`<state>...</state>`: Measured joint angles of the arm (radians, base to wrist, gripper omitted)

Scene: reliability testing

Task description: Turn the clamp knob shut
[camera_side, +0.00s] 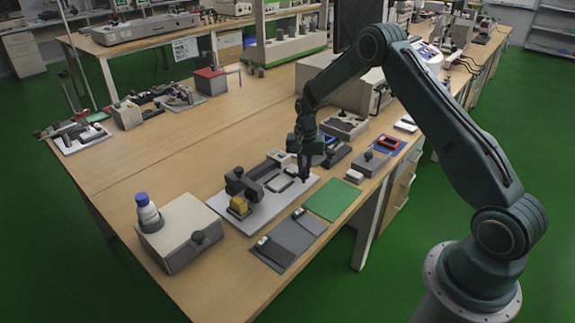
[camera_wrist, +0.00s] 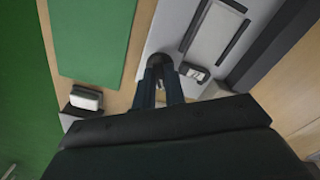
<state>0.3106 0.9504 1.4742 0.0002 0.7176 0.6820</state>
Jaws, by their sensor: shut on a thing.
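The clamp knob (camera_wrist: 159,60) is a dark round piece near the corner of a light grey plate in the wrist view. My gripper (camera_wrist: 160,76) is shut on it, with one finger on each side; the fingers and palm hide part of it. In the side view my gripper (camera_side: 305,180) points down at the right end of the grey plate (camera_side: 258,213), and the knob cannot be made out there. A flat part in a dark frame (camera_side: 279,182) lies on the plate beside my gripper. I cannot tell how far the knob is turned.
A black block (camera_side: 240,183) and a yellow block (camera_side: 240,207) stand at the plate's left end. A green mat (camera_side: 329,200) and a dark grey mat (camera_side: 285,243) lie in front. A grey box (camera_side: 181,233) with a bottle (camera_side: 148,214) stands left.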

